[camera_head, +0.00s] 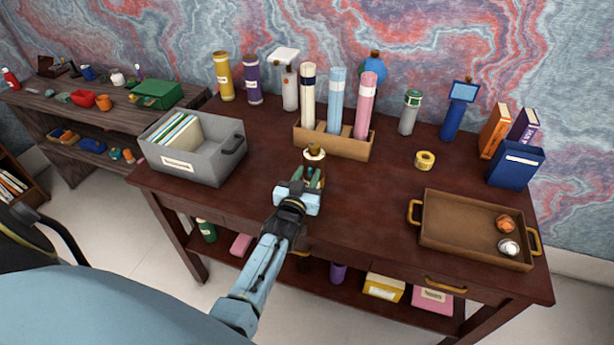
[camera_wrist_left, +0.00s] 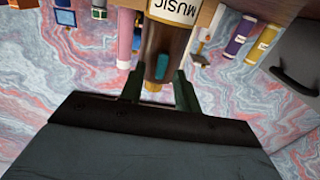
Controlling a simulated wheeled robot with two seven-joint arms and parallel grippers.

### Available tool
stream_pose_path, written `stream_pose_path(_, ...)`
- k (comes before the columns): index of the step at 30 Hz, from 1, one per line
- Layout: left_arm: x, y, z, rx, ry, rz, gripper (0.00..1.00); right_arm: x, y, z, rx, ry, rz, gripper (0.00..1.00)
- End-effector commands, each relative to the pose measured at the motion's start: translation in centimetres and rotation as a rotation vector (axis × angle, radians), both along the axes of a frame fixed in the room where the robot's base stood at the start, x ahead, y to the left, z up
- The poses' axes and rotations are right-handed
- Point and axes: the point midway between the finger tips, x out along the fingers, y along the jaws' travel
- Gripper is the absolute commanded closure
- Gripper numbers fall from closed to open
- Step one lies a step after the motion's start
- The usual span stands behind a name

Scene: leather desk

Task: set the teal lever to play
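The teal lever (camera_wrist_left: 162,66) shows in the left wrist view as a short teal bar on the front of a brown body with a white MUSIC label (camera_wrist_left: 174,10). My left gripper (camera_wrist_left: 157,80) has its two dark green fingers apart, one on each side of the lever, with gaps visible. I cannot tell how far the fingertips are from the lever in depth. In the head view my left gripper (camera_head: 312,178) is in front of the music device (camera_head: 314,152), hiding most of it; only its pale, brown-knobbed top shows. My right gripper is not in view.
A tan holder (camera_head: 345,147) with cream, blue and pink tubes stands just behind the device. A grey file box (camera_head: 212,160) is to the left, a yellow tape roll (camera_head: 424,161) and a brown tray (camera_head: 450,230) to the right. The desk between device and tray is clear.

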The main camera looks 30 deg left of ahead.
Motion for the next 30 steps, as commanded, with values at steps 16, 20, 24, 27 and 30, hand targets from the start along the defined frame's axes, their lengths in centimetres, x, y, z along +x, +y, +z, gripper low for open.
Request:
stream_pose_path(16, -0.04, 0.02, 0.01, -0.015, -0.004, 0.000, 1.00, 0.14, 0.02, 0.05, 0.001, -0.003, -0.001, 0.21)
stream_pose_path(20, -0.06, 0.12, 0.03, -0.055, -0.015, -0.001, 1.00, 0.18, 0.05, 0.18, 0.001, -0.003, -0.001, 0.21)
stream_pose_path(24, -0.11, 0.33, 0.05, -0.133, -0.036, -0.001, 1.00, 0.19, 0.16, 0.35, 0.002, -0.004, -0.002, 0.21)
stream_pose_path(27, -0.16, 0.46, 0.00, -0.205, -0.056, -0.001, 1.00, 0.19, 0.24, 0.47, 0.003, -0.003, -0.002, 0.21)
stream_pose_path(30, -0.19, 0.62, -0.06, -0.280, -0.076, -0.001, 1.00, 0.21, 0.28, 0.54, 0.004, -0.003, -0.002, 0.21)
